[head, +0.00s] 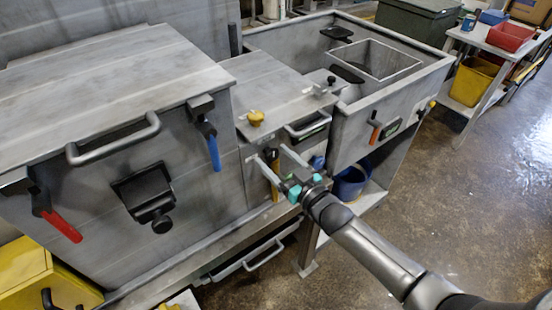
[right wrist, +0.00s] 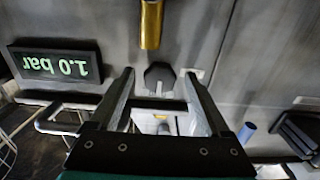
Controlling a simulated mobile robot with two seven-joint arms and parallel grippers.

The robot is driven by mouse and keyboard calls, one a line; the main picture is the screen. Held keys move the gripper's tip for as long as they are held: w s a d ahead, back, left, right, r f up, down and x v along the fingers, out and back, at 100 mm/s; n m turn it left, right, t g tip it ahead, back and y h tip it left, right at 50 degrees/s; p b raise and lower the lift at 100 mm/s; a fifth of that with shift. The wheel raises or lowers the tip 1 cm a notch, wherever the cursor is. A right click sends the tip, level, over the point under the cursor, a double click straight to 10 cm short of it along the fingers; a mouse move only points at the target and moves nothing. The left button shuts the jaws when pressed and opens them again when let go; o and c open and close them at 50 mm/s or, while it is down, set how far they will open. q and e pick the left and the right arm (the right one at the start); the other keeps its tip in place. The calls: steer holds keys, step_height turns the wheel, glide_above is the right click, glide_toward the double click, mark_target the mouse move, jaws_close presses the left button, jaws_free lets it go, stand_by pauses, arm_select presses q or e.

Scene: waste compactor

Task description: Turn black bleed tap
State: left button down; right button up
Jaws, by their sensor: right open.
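A black faceted knob (right wrist: 158,77), which looks like the bleed tap, is on the grey front panel in the right wrist view. A brass spout (right wrist: 151,24) is beside it, and in the head view the brass part (head: 275,164) shows near my fingers. My right gripper (head: 273,161) is open at the panel. In the wrist view its fingertips (right wrist: 158,76) lie on either side of the knob, with gaps visible. I cannot tell how deep the knob sits between them. My left gripper is not in view.
A display reading 1.0 bar (right wrist: 57,66) appears upside down beside the knob. A metal bar handle (head: 308,130), a yellow knob (head: 255,117) and a blue lever (head: 213,150) are nearby. A blue bucket (head: 350,183) stands below. Open floor (head: 470,220) lies to the right.

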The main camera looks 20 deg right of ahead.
jaws_close()
stand_by(0.6)
steer(key=shift+n, duration=0.3)
steer(key=n, duration=1.1)
steer(key=shift+n, duration=0.3)
steer(key=n, duration=0.4)
steer(key=shift+b, duration=0.4)
steer(key=shift+n, duration=0.3)
